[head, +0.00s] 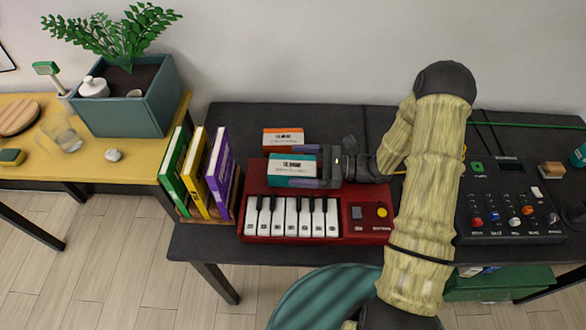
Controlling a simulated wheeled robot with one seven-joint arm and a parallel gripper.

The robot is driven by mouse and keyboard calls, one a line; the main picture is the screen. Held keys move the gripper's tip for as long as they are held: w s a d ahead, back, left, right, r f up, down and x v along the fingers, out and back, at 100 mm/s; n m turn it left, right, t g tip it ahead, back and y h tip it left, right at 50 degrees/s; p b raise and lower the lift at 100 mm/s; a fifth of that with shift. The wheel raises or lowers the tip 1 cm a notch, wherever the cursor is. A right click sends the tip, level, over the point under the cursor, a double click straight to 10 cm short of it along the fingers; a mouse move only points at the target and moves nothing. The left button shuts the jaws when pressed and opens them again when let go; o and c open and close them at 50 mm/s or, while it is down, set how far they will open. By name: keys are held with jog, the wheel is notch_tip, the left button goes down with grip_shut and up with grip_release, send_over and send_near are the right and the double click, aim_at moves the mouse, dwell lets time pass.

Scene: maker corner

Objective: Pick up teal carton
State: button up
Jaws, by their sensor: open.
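The teal carton (281,182) has a white label with dark print. It is at the rear of the red toy keyboard, and I cannot tell whether it rests on it or stands just behind. My gripper (300,166) reaches in from the right with its fingers pointing left. It is open, with one finger along the carton's near side and the other along its far side. The carton's right end is partly hidden by my gripper. I cannot tell whether the fingers touch it.
An orange-and-white carton (283,137) stands just behind. The red keyboard (356,226) lies in front. Upright books (220,172) stand to the left on the dark table (232,118). A control box (507,212) is right of my arm. A planter (135,108) sits on the yellow table.

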aim_at(302, 164)
jog(key=shift+a, duration=0.1)
jog(key=shift+s+a, duration=0.1)
jog(key=shift+a, duration=0.05)
jog(key=shift+c, duration=0.9)
jog(key=shift+d, duration=0.3)
jog(key=c, duration=1)
jog(key=shift+c, duration=0.2)
jog(key=shift+r, duration=0.1)
jog(key=shift+a+r, duration=0.1)
jog(key=shift+r, duration=0.4)
notch_tip(302, 164, up, 17)
jog(key=p, duration=0.1)
